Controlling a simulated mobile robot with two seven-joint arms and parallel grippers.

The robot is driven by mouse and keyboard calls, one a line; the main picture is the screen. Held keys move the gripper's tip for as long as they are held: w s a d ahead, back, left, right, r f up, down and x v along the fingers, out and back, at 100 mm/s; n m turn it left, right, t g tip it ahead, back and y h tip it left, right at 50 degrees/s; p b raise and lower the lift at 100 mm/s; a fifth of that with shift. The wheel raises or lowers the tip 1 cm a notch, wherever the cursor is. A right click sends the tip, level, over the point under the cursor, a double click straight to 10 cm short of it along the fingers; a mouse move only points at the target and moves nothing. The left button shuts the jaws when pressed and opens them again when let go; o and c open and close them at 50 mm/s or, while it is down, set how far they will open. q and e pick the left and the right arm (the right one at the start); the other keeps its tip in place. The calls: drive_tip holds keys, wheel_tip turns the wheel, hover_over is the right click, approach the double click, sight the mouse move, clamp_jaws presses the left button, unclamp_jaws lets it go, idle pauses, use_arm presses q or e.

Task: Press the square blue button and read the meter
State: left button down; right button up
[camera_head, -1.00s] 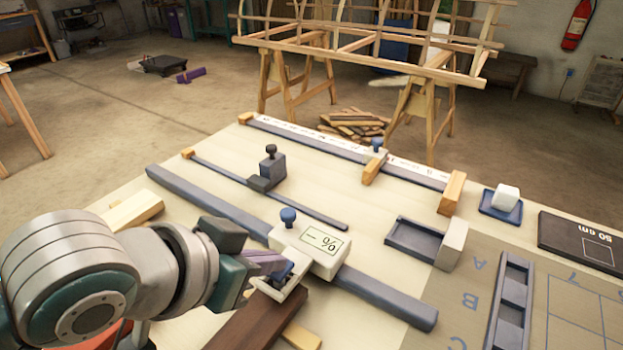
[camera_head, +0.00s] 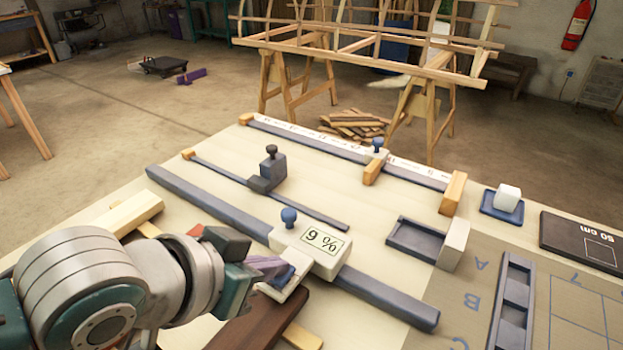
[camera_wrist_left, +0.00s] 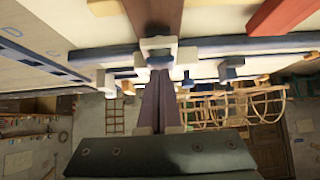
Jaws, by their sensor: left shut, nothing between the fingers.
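The white meter (camera_head: 310,250) sits on a long grey rail, and its display (camera_head: 325,241) reads what looks like "6 %". The blue button (camera_head: 286,275) is in a pale bracket at the meter's near side and is mostly covered by my fingertips. My left gripper (camera_head: 283,266) is shut and empty, its purple fingers up against the button. In the left wrist view the fingers (camera_wrist_left: 158,78) point into the pale bracket (camera_wrist_left: 158,47); contact is hard to judge there. My right gripper is out of view.
A dark brown lath (camera_head: 256,318) lies under the bracket. A blue knob (camera_head: 289,216) stands on the meter's far side. Behind are a slider block (camera_head: 270,172) on a thin rail and a ruler rail (camera_head: 330,146). A grey tray (camera_head: 413,240) lies to the right.

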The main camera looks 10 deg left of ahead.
sight(271, 289)
use_arm(q)
drive_tip(key=shift+s+a+f, duration=0.2)
drive_tip(key=shift+s+f, duration=0.1)
drive_tip(key=shift+f, duration=0.2)
drive_tip(key=r+p, duration=0.5)
drive_tip(key=shift+w+d, duration=0.1)
drive_tip(key=shift+w, duration=0.1)
drive_tip(key=p+v, duration=0.1)
drive_tip(key=v, duration=0.9)
drive_tip(key=shift+d+p, duration=0.15)
drive_tip(key=shift+p, duration=0.25)
drive_tip(key=shift+w, duration=0.15)
